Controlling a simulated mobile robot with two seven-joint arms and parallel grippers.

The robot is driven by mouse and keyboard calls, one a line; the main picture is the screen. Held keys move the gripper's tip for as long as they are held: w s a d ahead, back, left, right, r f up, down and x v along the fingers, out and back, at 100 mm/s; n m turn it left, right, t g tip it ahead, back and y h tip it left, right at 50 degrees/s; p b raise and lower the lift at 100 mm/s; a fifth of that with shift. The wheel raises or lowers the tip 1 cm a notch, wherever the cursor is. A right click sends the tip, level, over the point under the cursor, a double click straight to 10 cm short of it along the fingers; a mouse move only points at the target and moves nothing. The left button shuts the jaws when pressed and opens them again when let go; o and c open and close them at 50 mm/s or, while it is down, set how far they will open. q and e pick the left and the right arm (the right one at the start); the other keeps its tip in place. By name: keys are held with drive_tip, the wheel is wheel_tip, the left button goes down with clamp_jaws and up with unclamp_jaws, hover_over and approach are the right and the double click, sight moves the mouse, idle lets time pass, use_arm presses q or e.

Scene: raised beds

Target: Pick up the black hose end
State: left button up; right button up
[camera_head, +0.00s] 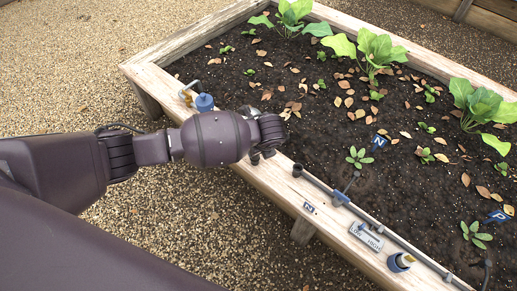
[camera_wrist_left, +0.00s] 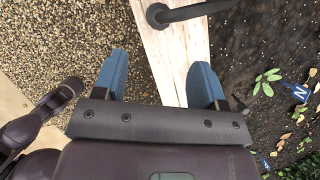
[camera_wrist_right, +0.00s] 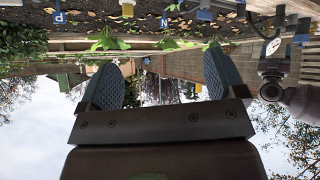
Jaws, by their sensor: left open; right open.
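The black hose end (camera_head: 297,170) sits on the near wooden edge of the raised bed, with a dark tube running from it to the right. In the left wrist view the hose end (camera_wrist_left: 157,14) shows at the top, over the plank, ahead of the fingertips and apart from them. My left gripper (camera_wrist_left: 160,65) is open and empty, with its blue fingers spread above the plank. In the head view my left gripper (camera_head: 262,156) is mostly hidden by its own wrist, just left of the hose end. My right gripper (camera_wrist_right: 160,75) is open and empty, away from the hose end.
A blue fitting (camera_head: 204,102) stands on the rim's left corner. Seedlings and blue markers, N (camera_head: 379,141) and P (camera_head: 497,216), stand in the soil. Gravel surrounds the bed.

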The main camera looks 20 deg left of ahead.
use_arm(q)
drive_tip(key=x, duration=0.2)
drive_tip(key=b+x, duration=0.1)
drive_tip(key=x, duration=0.1)
drive_tip(key=b+x, duration=0.1)
drive_tip(key=x, duration=0.1)
drive_tip(key=shift+w+a+r, duration=0.1)
drive_tip(key=shift+w+a, duration=0.15)
drive_tip(key=shift+w, duration=0.1)
drive_tip(key=b+x, duration=0.2)
drive_tip(key=x, duration=0.1)
drive_tip(key=s+b+x, duration=0.1)
drive_tip(key=x, duration=0.1)
drive_tip(key=shift+w, duration=0.2)
drive_tip(key=shift+w+r, duration=0.15)
drive_tip(key=c, duration=1)
use_arm(e)
drive_tip(key=shift+w+a+f+n+t, duration=0.3)
drive_tip(key=shift+w+a+f+n, duration=0.1)
drive_tip(key=shift+w+a+n, duration=0.25)
